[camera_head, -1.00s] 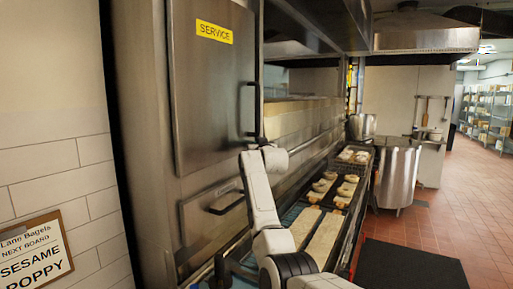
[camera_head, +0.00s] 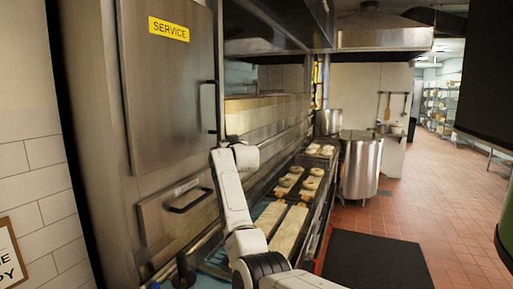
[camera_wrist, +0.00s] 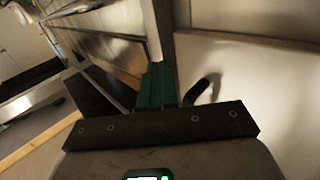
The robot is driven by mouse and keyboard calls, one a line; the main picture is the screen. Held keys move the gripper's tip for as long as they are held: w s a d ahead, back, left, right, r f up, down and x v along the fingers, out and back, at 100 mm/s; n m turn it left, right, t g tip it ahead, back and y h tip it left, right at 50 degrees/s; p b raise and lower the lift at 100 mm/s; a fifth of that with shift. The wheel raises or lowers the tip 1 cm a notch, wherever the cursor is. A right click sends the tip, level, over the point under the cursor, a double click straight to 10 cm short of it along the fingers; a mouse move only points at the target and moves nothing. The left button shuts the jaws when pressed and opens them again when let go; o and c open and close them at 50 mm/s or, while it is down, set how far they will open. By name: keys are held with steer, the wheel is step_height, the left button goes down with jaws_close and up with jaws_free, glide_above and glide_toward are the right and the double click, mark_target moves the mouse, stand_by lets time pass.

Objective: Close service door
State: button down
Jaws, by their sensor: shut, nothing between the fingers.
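The service door (camera_head: 168,85) is a tall steel panel with a yellow SERVICE label, at the left in the head view. Its dark upright handle (camera_head: 212,107) is on its right edge. The door looks nearly flush with the steel front, but I cannot tell whether a narrow gap is left. My arm reaches up just below and right of the handle; the fingers cannot be made out there. In the wrist view my gripper (camera_wrist: 157,84) shows teal fingers, shut and empty, near a pale steel surface. Contact with the door cannot be told.
A steel drawer front with a dark handle (camera_head: 188,201) is below the door. Bagels and boards lie on the conveyor (camera_head: 212,262) to the right. A steel kettle (camera_head: 361,167) stands farther back. A dark mat (camera_head: 378,262) lies on the open red tile floor.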

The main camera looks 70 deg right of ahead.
steer(key=s+b, duration=0.2)
steer(key=s, duration=0.7)
steer(key=shift+s+b, duration=0.35)
steer(key=shift+s, duration=0.05)
steer(key=shift+a+f, duration=0.1)
steer(key=shift+f, duration=0.1)
